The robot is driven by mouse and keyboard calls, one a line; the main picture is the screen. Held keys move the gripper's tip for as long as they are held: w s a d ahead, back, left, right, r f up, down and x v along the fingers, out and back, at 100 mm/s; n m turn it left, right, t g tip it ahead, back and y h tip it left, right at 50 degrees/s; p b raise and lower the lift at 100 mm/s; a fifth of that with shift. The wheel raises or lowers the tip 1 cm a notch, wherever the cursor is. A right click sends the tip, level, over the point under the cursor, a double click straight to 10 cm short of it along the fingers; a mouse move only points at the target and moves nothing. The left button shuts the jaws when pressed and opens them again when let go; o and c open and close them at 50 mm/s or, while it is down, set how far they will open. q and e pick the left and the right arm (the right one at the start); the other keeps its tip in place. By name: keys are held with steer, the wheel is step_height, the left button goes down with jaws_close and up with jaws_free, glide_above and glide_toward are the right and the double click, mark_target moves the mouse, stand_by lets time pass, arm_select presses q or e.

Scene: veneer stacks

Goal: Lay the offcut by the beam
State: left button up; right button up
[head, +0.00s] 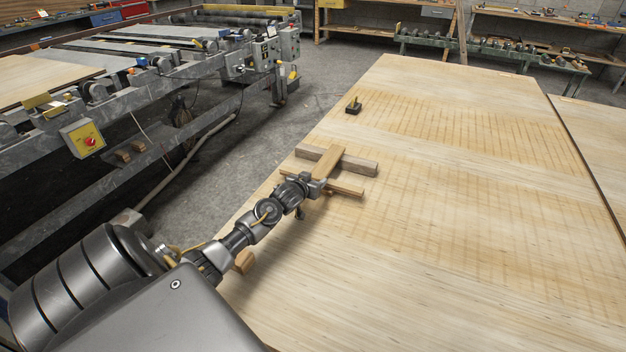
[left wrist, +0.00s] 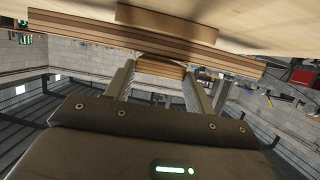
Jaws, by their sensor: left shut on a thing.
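My left gripper (head: 316,184) is shut on the near end of a short light-brown wood piece, which I take as the offcut (head: 329,160). In the left wrist view, its end (left wrist: 160,70) shows between the two fingers. The offcut points away from me and crosses a grey-brown bar, likely the beam (head: 360,165). It looks to lie over the bar; whether they touch I cannot tell. A thinner light strip (head: 346,188) lies nearer, partly behind the gripper. My right gripper is not in view.
All this is near the left edge of a large veneer stack (head: 430,230), whose right side is clear. A small dark block with a yellow upright (head: 353,106) stands farther back. A small wood block (head: 244,262) shows beside my arm. Machinery (head: 150,75) stands left across a floor gap.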

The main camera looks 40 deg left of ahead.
arm_select(q)
steer(key=shift+f, duration=0.15)
steer(key=o, duration=1)
steer(key=shift+o, duration=0.2)
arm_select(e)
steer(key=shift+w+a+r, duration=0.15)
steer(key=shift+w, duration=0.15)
arm_select(q)
steer(key=shift+r, duration=0.75)
steer(key=p+v, duration=0.1)
steer(key=v, duration=1.1)
steer(key=shift+f+p, duration=0.15)
steer(key=shift+p, duration=0.2)
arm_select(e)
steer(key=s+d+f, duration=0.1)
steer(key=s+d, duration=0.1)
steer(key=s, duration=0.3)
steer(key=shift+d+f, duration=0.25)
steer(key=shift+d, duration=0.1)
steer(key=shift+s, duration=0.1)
